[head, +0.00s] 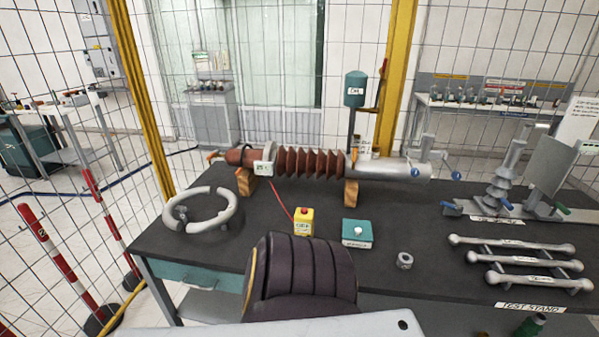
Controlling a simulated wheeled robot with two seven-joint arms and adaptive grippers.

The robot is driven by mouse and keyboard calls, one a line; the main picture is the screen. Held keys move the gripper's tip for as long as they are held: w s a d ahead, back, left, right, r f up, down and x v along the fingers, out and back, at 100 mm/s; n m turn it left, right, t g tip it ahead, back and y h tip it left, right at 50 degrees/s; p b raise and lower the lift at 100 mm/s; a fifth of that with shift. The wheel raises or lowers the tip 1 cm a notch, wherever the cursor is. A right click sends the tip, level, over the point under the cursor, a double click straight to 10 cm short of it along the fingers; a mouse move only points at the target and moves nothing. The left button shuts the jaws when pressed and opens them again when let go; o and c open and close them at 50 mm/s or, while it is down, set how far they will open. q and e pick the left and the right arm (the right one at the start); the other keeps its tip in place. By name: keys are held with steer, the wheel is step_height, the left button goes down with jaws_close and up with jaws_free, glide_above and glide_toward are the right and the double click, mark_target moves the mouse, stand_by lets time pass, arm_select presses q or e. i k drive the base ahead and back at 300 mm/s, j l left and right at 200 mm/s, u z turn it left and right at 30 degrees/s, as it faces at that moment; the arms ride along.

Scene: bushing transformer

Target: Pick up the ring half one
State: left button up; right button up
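A pale grey ring (208,228) lies flat on the left part of the dark tabletop, near its left edge. It appears to be made of two curved halves set close together, with small metal fittings at its left side and near its lower right. No readable label shows which half is ring half one. Neither of my grippers can be seen in the head view. A dark ribbed part of my own body fills the bottom middle and hides some of the table's front edge.
A brown ribbed bushing (310,163) lies across wooden blocks on the table (375,270). A yellow box with a red button (303,222), a teal box (357,233) and a metal nut (404,260) stand in front. Grey rods (515,262) lie right. Mesh fencing stands behind.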

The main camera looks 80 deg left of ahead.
mark_target(167, 217)
steer(key=u, duration=3.75)
